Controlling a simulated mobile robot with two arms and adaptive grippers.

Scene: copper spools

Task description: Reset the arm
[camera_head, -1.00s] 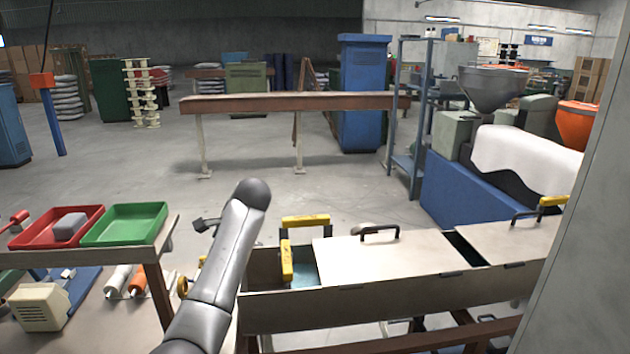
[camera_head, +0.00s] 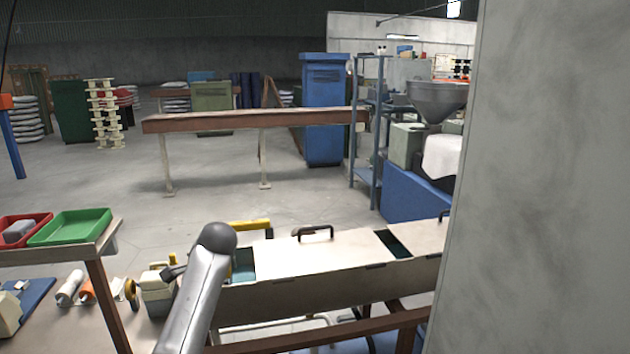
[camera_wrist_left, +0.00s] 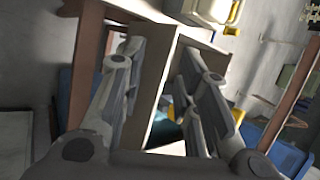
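My left arm (camera_head: 203,285) rises from the bottom of the head view, over the left end of a long beige trough (camera_head: 320,292). Its gripper is mostly hidden behind the arm link there. In the left wrist view my left gripper (camera_wrist_left: 160,75) has its two grey fingers spread apart. A beige and brown box-like structure (camera_wrist_left: 158,125) shows behind and between the fingers; I cannot tell whether they touch it. I see nothing gripped. My right arm and gripper are in neither view.
A grey wall (camera_head: 555,180) fills the right side of the head view. A table at left bears a red tray (camera_head: 22,231) and a green tray (camera_head: 70,227). A long brown beam (camera_head: 255,119) stands beyond, with open floor (camera_head: 215,200) before it.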

